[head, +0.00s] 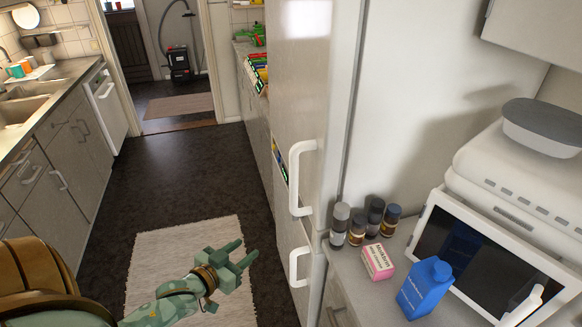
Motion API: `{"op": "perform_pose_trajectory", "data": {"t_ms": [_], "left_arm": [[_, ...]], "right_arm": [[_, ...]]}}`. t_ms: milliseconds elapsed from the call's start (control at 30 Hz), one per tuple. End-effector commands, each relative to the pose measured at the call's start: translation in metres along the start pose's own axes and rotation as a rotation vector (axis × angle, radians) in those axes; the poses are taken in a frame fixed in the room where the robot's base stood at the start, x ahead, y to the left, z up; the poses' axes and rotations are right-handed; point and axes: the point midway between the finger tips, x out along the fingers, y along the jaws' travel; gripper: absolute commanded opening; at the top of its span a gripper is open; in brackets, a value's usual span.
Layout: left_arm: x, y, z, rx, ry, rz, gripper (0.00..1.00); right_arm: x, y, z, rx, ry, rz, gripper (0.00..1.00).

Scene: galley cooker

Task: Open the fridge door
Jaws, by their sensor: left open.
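The tall pale fridge door (298,85) stands right of the middle, seen at a steep angle, and looks closed. A white upright handle (296,178) is near its lower right edge. A second, lower panel below has its own white handle (293,265). My left gripper (245,254) is green with brown bands, comes in from the lower left and is open and empty. It is over the floor, left of the lower handle and apart from both handles. My right gripper is not in view.
A counter (352,272) right of the fridge holds several small jars, a pink box (378,262), a blue carton (425,288) and a white microwave (440,215). A sink counter (60,82) runs along the left. The dark floor (185,175) between is clear, with a pale rug (165,250).

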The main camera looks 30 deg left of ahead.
Motion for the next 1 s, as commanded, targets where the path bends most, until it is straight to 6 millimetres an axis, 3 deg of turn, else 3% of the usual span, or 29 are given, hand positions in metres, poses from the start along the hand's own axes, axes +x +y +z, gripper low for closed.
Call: {"op": "perform_pose_trajectory", "data": {"t_ms": [33,100,233,433,800,1000], "left_arm": [[-0.006,0.003,-0.051,-0.003,0.079,0.026,0.41],[-0.012,0.008,-0.096,-0.010,0.160,0.056,0.41],[-0.019,0.015,-0.139,-0.018,0.241,0.092,0.41],[0.003,0.018,-0.151,-0.019,0.259,0.099,0.41],[0.092,0.027,-0.174,-0.017,0.257,0.097,0.41],[0.124,0.030,-0.181,-0.019,0.255,0.098,0.41]], "right_arm": [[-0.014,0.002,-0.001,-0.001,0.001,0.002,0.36],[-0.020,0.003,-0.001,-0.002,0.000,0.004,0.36],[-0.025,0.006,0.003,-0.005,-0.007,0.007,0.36],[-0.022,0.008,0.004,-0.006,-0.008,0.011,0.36],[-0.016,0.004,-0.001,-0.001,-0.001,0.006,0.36],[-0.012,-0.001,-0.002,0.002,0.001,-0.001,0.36]]}}
